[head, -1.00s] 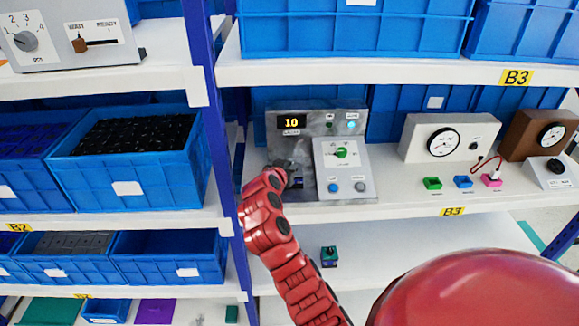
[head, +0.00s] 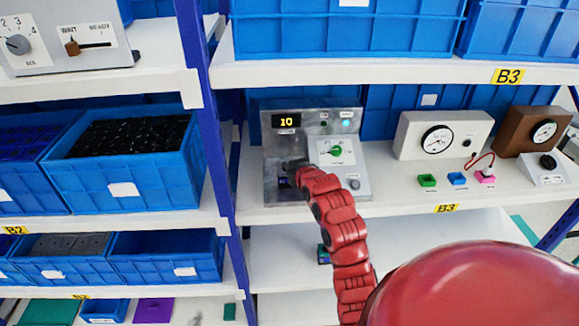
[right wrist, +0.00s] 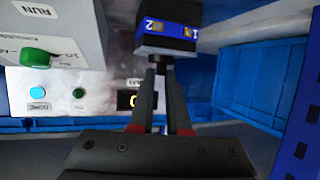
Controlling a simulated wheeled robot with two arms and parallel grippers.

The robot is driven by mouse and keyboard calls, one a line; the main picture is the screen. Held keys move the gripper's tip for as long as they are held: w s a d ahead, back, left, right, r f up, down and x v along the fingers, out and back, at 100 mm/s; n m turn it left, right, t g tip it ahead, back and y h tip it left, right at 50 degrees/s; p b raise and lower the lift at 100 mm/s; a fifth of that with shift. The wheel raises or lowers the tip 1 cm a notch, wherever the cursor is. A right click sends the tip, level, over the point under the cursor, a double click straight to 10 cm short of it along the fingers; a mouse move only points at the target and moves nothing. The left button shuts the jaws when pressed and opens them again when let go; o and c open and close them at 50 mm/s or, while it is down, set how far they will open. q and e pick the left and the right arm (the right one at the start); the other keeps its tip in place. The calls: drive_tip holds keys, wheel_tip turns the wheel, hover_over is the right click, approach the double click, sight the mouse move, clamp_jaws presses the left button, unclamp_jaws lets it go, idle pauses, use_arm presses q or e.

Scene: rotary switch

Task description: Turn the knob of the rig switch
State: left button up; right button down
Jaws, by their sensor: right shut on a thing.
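The grey rig (head: 292,138) stands on the middle shelf, with a lit display reading 10. The rig switch is a dark block with a blue face (right wrist: 183,30) marked 1 and 2 in the right wrist view; a bit of its blue shows in the head view (head: 284,183). Its small black knob (right wrist: 158,60) sticks out toward my right gripper (right wrist: 160,72). The two fingers are shut on the knob; their tips partly hide it. In the head view my right gripper (head: 295,166) reaches the rig's lower left and hides most of the switch. My left gripper is not in view.
On the rig's right, a white panel (head: 325,157) bears a green knob (head: 336,151), with a grey button (head: 354,184) below. A white gauge box (head: 408,137) and small coloured blocks stand further right. A blue shelf post (head: 215,120) rises close on the left.

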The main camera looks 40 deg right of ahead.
drive_tip(key=shift+f+n+y+b, duration=0.1)
drive_tip(key=shift+n+y+b, duration=0.3)
drive_tip(key=shift+y, duration=0.4)
drive_tip(key=shift+f, duration=0.1)
drive_tip(key=c, duration=0.8)
unclamp_jaws()
drive_tip(key=shift+a, duration=0.15)
drive_tip(key=shift+o, duration=0.2)
